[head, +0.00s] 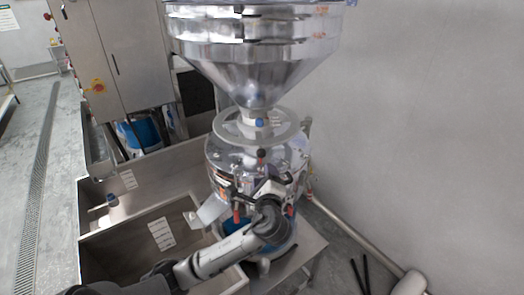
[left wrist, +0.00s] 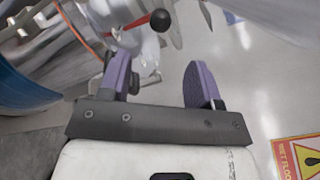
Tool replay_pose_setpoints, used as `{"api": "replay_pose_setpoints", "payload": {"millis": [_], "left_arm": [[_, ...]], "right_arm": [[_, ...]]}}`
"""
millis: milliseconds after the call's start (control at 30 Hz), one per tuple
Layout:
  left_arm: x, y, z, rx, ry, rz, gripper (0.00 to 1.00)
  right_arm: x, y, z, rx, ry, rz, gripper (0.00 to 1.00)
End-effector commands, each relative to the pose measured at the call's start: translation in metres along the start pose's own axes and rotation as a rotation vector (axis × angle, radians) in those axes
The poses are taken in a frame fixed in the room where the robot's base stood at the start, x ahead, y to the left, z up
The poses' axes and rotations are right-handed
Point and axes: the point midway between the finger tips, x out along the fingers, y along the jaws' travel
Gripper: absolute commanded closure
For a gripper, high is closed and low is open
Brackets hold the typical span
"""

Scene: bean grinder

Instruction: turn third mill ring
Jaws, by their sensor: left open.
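The bean grinder's shiny metal mill body (head: 228,150) stands at the middle of the head view under a large conical hopper (head: 250,60). A flat metal ring (head: 228,128) circles the hopper's neck; I cannot tell which ring is the third. My left gripper (head: 278,188) is at the front of the mill, partly hidden by its own wrist. In the left wrist view its two purple fingers (left wrist: 160,72) are open, with nothing clearly held between them. A black ball knob on a rod (left wrist: 160,20) is just beyond the fingertips. My right gripper is not in view.
A steel sink basin (head: 165,228) is left of the mill, with a steel cabinet (head: 125,55) behind. A blue container (left wrist: 22,85) is at the left wrist view's left edge. A wet-floor sign (left wrist: 298,158) shows lower right. The grey wall (head: 430,120) bounds the right.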

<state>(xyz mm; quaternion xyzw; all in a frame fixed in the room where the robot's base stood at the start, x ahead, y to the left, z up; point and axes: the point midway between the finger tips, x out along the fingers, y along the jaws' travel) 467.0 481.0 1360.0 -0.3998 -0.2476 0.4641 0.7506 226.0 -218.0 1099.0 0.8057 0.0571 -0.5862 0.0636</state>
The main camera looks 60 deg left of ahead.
Motion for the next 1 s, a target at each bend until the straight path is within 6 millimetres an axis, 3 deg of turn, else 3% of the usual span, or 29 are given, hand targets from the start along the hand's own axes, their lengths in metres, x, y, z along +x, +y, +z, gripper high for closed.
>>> {"api": "replay_pose_setpoints", "payload": {"millis": [600,1000], "left_arm": [[0.104,-0.001,0.002,0.001,-0.002,0.002,0.42],[0.13,0.0,0.001,-0.001,0.0,0.002,0.42]], "right_arm": [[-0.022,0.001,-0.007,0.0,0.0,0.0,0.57],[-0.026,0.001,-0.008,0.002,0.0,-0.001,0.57]]}}
